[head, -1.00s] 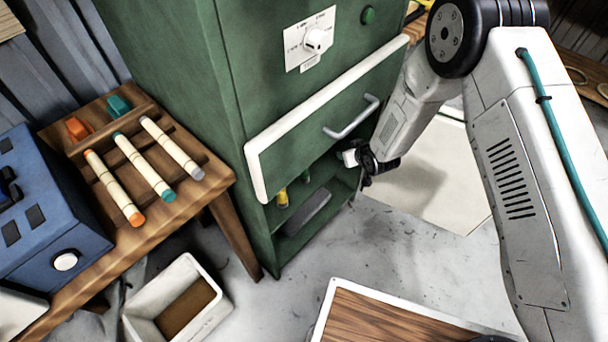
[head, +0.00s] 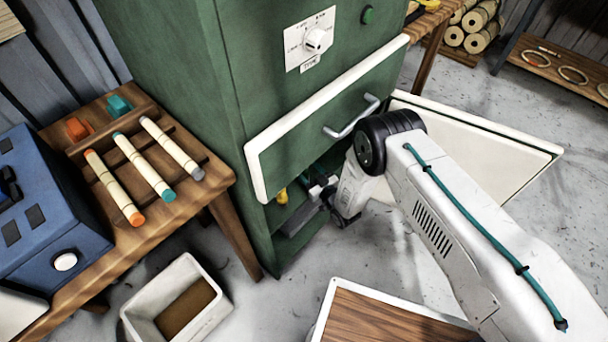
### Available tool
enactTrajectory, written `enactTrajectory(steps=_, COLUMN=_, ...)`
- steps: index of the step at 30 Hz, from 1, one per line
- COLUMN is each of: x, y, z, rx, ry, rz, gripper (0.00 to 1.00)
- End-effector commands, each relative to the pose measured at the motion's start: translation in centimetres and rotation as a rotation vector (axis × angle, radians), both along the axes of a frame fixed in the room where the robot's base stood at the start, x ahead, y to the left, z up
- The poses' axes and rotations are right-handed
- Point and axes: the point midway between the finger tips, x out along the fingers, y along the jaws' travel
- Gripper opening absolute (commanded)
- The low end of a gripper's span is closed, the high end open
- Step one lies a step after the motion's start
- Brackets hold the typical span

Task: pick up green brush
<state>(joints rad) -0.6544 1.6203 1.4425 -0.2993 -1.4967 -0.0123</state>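I cannot make out a green brush in this view. The green cabinet (head: 225,130) has an open lower compartment, and my gripper (head: 318,192) reaches into its opening from the right. A small yellow thing (head: 282,196) stands inside at the left, a little left of my gripper. A dark grey long thing (head: 297,221) lies on the compartment floor, just below and left of my gripper. My gripper's fingers are small, dark and partly merged with the shelf, so I cannot tell whether they are open or hold anything. The back of the compartment is hidden.
A white panel (head: 490,150) stands out to the right of the cabinet. A wooden table (head: 215,183) with marked sticks and a blue box (head: 45,225) is at the left. A white bin (head: 215,310) and a wood-topped platform (head: 370,318) stand in front, with bare floor between.

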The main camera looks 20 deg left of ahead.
Motion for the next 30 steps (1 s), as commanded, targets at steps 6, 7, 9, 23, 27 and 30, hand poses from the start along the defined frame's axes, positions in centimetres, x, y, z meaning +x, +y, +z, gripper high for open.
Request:
enactTrajectory(steps=6, x=1.5, y=2.3, z=-0.3, rx=0.001, ry=0.001, rz=0.001, gripper=0.54)
enactTrajectory(steps=7, x=1.6, y=2.4, z=-0.3, rx=0.001, ry=0.001, rz=0.001, gripper=0.54)
enactTrajectory(steps=9, x=1.6, y=2.5, z=-0.3, rx=0.000, ry=0.001, rz=0.001, gripper=0.54)
enactTrajectory(steps=23, x=1.7, y=2.4, z=-0.2, rx=-0.001, ry=0.001, rz=0.000, gripper=0.00)
enactTrajectory(steps=27, x=1.7, y=2.4, z=-0.2, rx=-0.001, ry=0.001, rz=0.000, gripper=0.00)
enactTrajectory(steps=30, x=1.7, y=2.4, z=0.0, rx=-0.001, ry=0.001, rz=0.000, gripper=0.00)
